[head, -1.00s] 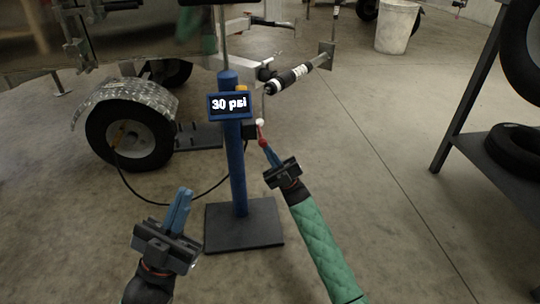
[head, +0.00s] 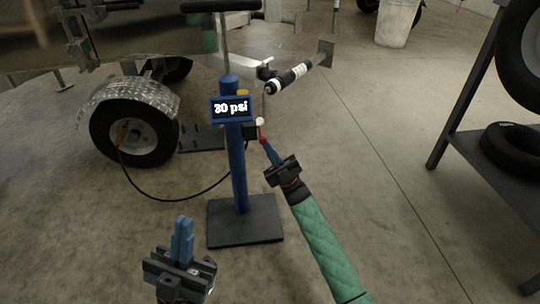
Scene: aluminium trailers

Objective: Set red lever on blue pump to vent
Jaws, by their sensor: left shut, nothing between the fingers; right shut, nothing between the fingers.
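The blue pump (head: 237,165) stands upright on a dark square base plate in the middle of the head view. Its display (head: 231,108) reads 30 psi. The small red lever (head: 262,135) sits on the pump's right side, beside a dark block and just below a white round part. My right gripper (head: 267,147) is shut, its blue fingertips at the lower end of the red lever, touching it or very close. I cannot tell the lever's setting. My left gripper (head: 183,222) is shut and empty, low in front of the base plate's left side.
A black hose (head: 170,199) runs from the pump to the trailer wheel (head: 133,137) at left. The pump's black handle (head: 220,5) shows at the top. A dark rack with tyres (head: 512,148) stands at right. The floor between rack and pump is clear.

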